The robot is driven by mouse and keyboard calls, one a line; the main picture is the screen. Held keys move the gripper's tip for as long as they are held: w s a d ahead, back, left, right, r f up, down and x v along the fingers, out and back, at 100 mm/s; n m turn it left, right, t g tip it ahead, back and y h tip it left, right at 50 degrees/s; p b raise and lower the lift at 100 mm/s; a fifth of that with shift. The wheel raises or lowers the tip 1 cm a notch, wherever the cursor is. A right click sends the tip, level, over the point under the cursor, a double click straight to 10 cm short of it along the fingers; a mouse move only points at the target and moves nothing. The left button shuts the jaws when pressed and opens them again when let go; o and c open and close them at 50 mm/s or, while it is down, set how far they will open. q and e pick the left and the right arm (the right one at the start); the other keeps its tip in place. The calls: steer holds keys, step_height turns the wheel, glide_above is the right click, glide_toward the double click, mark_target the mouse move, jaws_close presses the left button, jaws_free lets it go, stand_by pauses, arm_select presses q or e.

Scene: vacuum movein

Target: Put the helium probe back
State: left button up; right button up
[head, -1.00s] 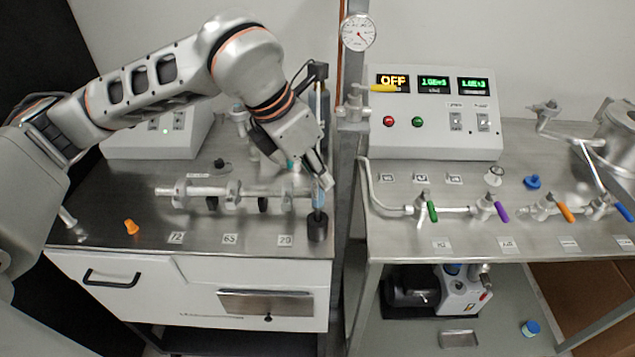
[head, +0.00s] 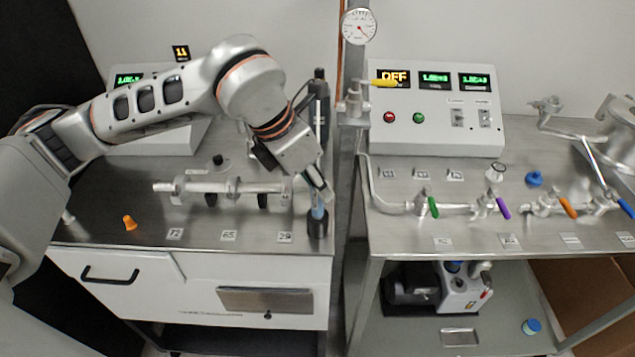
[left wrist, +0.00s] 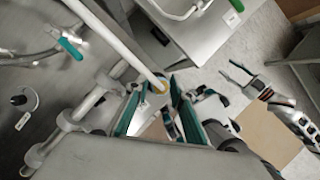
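The helium probe (head: 318,208), which I take to be the slim blue-bodied piece, stands upright with its lower end in a black cup-shaped holder (head: 317,227) at the right front of the left bench. My left gripper (head: 323,190) is at the probe's upper part and seems shut on it.
A horizontal metal pipe assembly (head: 220,187) lies behind the number labels on the left bench. An orange cone (head: 130,223) sits at the left. A metal post (head: 349,200) stands close right of the holder. The right bench carries coloured valve handles and a control box (head: 435,135).

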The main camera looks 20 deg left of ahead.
arm_select(q)
steer(key=shift+o, duration=0.2)
steer(key=shift+r, duration=0.15)
steer(key=shift+r+p, duration=0.55)
steer(key=shift+p, duration=0.25)
steer(key=b+v, duration=0.1)
steer(key=v, duration=1)
steer(key=shift+s+a+r+b, duration=0.2)
steer(key=shift+b, duration=0.2)
steer(key=shift+s+f, duration=0.1)
